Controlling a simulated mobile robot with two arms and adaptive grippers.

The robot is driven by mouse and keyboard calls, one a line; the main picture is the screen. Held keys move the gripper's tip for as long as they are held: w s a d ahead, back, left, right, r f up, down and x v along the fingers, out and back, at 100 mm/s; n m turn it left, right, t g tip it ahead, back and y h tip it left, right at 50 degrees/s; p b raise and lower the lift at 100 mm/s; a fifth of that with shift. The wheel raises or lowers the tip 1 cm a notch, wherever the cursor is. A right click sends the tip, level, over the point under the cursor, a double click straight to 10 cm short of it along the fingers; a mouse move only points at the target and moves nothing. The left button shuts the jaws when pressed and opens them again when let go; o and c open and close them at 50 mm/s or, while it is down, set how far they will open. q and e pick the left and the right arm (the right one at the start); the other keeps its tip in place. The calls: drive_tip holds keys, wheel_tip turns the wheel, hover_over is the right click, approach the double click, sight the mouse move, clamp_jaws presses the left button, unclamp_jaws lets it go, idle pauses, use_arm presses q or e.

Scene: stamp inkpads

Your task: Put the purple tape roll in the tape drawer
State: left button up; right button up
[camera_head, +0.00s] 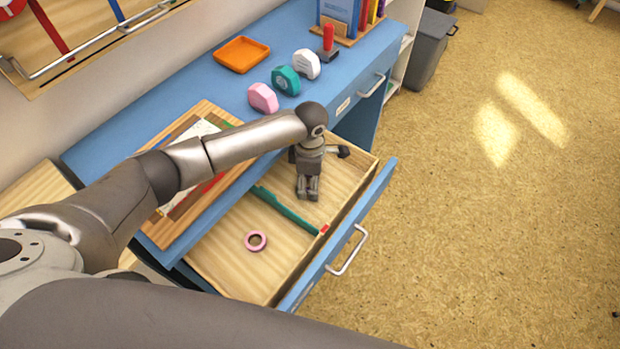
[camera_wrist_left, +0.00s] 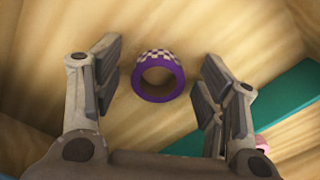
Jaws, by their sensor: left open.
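The purple tape roll (camera_wrist_left: 158,76), with a checkered outer band, is inside the drawer (camera_wrist_left: 175,28) in the left wrist view. It appears to lie on the wooden drawer floor, between and beyond the fingers, with gaps on both sides. In the head view my left gripper hides it. My left gripper (camera_head: 308,190) points down into the open drawer (camera_head: 228,253), over the compartment on the far side of the green divider (camera_head: 286,209). Its fingers (camera_wrist_left: 158,95) are spread apart and empty. My right gripper is not in view.
A pink tape roll (camera_head: 255,241) lies in the near compartment. On the blue desk (camera_head: 222,92) stand pink (camera_head: 263,98), teal (camera_head: 286,80) and white (camera_head: 306,64) dispensers, an orange tray (camera_head: 241,54) and a red-handled stamp (camera_head: 328,42). The desk edge lies beneath my left forearm.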

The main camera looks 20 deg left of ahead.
use_arm(q)
drive_tip(key=shift+r, duration=0.1)
drive_tip(key=shift+w+r, duration=0.1)
drive_tip(key=shift+r, duration=0.25)
wheel_tip(320, 180, up, 11)
drive_tip(key=shift+r+b, duration=0.2)
drive_tip(key=shift+b, duration=0.1)
